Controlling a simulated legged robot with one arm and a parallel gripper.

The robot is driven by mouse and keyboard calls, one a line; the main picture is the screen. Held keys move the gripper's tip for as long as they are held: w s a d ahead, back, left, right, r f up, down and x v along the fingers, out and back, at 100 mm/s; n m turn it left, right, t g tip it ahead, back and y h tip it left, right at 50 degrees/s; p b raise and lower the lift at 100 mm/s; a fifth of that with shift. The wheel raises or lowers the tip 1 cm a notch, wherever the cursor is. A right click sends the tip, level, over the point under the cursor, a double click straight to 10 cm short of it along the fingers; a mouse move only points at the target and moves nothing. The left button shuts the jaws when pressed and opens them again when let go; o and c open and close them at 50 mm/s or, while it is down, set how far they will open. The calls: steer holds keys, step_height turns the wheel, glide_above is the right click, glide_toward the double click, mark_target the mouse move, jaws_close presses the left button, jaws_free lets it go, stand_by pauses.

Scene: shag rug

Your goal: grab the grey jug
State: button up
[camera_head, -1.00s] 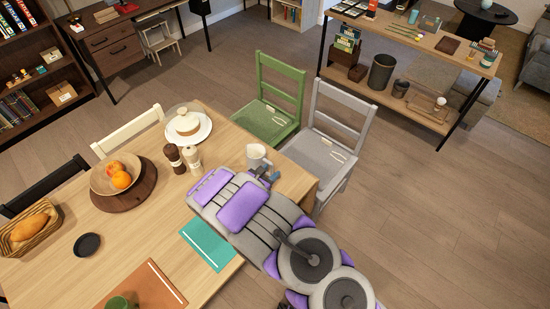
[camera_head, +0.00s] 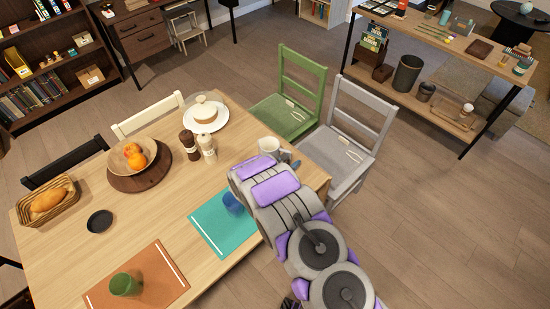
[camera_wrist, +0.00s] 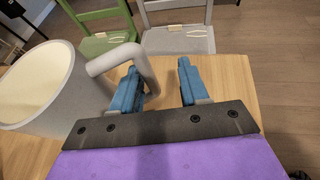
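The grey jug (camera_head: 268,145) stands on the wooden table near its far right corner, partly hidden by my arm. In the wrist view the jug (camera_wrist: 35,88) fills the left side, with its open mouth showing and its handle curving right. My gripper (camera_wrist: 160,88) is open, its two blue fingers apart. The outer part of the handle shows just right of the left finger, in the gap. The left finger overlaps the handle loop; I cannot tell whether they touch. In the head view my gripper (camera_head: 289,159) is mostly hidden beside the jug.
A blue cup (camera_head: 232,203) on a teal placemat (camera_head: 211,226) stands close beside my arm. Two shakers (camera_head: 198,148), a cake plate (camera_head: 207,120) and a fruit bowl (camera_head: 131,157) stand farther left. Green (camera_head: 288,107) and grey (camera_head: 342,147) chairs stand by the table edge.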

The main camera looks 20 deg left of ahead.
steer(key=shift+a+f, duration=0.25)
steer(key=shift+a, duration=0.6)
steer(key=shift+a+f, duration=0.15)
steer(key=shift+a, duration=0.35)
steer(key=shift+c, duration=1)
steer(key=shift+d+r, duration=0.2)
steer(key=shift+d, duration=0.35)
steer(key=shift+d+r, duration=0.15)
steer(key=shift+d, duration=0.4)
steer(key=c, duration=0.6)
steer(key=shift+a+f, duration=0.2)
steer(key=shift+a, duration=0.6)
jaws_close()
steer(key=shift+d, duration=0.45)
